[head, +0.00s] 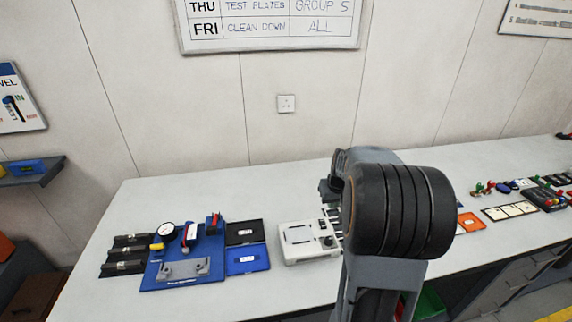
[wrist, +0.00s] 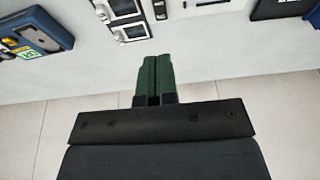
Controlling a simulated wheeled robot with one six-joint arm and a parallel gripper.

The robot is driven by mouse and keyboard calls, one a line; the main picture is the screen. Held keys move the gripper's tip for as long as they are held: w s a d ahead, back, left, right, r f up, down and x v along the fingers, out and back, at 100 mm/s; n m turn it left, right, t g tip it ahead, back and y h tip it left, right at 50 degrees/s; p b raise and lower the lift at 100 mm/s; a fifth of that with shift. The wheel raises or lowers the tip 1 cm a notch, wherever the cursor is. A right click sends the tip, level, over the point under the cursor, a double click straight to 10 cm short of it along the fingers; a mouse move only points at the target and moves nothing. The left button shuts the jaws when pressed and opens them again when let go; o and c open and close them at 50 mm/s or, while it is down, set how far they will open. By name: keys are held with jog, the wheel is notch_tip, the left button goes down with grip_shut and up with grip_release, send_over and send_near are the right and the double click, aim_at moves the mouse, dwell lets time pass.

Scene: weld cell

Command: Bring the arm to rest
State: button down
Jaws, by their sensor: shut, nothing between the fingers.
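My arm rises in front of the bench at the right of centre in the head view, folded at a thick dark joint. In the wrist view, my gripper (wrist: 152,62) shows as two green fingers side by side, shut with nothing between them. The fingers point toward the front edge of the white bench (head: 110,225), and the pale tiled floor lies below them. In the head view the gripper is mostly hidden behind the arm, so I cannot make out its fingers there.
A blue fixture board (head: 190,280) with a gauge, a black tray (head: 244,232), a blue tray (head: 246,259) and a white device (head: 308,240) stand left of my arm. An orange tray (head: 470,222) and several small parts lie to the right.

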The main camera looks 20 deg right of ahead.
jog(key=s+a+r+n, duration=0.1)
jog(key=s+a+r, duration=0.1)
jog(key=s+a, duration=0.2)
jog(key=s+a+r+t, duration=0.1)
jog(key=s+a, duration=0.4)
jog(key=a, duration=0.5)
jog(key=s+a+r+n, duration=0.1)
jog(key=s+a+r, duration=0.3)
jog(key=a, duration=0.3)
jog(key=shift+s+a+n+y, duration=0.15)
jog(key=shift+a+n+y, duration=0.15)
jog(key=shift+a+y, duration=0.1)
jog(key=shift+r, duration=0.1)
